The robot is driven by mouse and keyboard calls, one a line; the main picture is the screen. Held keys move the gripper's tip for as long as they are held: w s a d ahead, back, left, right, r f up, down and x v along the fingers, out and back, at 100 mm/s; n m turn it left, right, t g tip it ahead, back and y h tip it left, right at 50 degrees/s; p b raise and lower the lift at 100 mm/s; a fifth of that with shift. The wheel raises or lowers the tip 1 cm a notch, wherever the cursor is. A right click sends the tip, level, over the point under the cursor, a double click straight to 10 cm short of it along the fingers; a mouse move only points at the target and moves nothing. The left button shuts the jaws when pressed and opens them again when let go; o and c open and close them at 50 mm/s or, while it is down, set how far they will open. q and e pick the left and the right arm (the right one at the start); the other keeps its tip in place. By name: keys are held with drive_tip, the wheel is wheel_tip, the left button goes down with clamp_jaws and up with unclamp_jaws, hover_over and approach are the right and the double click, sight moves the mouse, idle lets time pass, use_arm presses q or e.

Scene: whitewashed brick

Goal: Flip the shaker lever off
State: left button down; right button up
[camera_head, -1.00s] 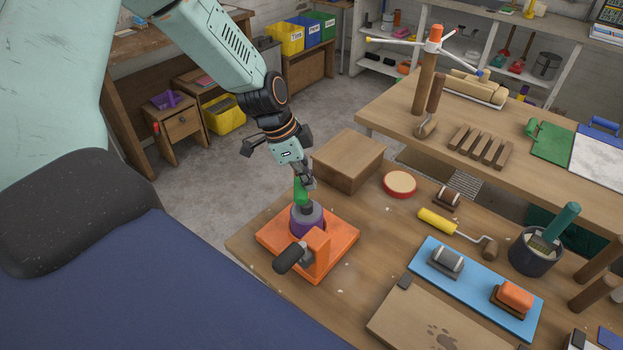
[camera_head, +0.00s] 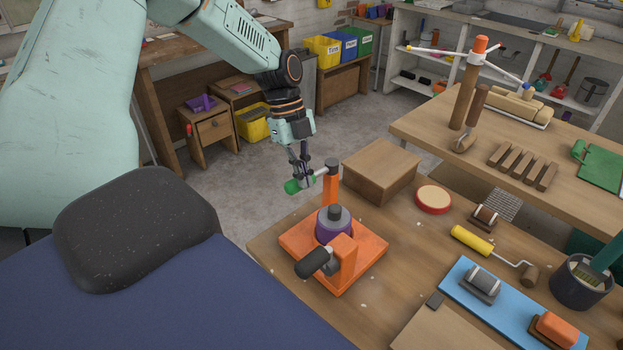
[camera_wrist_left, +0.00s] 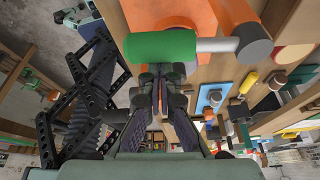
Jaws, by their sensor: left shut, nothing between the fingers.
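The shaker (camera_head: 337,227) stands near the left end of the workbench. It has an orange base plate, a purple and grey drum, a dark motor-like cylinder in front and an orange post. The lever (camera_head: 317,174) runs roughly level from the post's dark top out to the left. Its green grip (camera_head: 293,187) is at the outer end. My left gripper (camera_head: 304,184) is shut and empty, pointing down right at the green grip. In the left wrist view, the lever's green grip (camera_wrist_left: 160,47) lies across just beyond the closed fingertips (camera_wrist_left: 158,72); contact is unclear.
A wooden box (camera_head: 380,172) stands behind the shaker. A red-rimmed round dish (camera_head: 434,199) and a yellow-handled roller (camera_head: 472,241) lie to its right. A blue board (camera_head: 500,318) is at the front right. Open floor lies left of the workbench.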

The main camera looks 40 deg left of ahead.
use_arm(q)
drive_tip(key=shift+w+a, duration=0.1)
drive_tip(key=shift+a, duration=0.55)
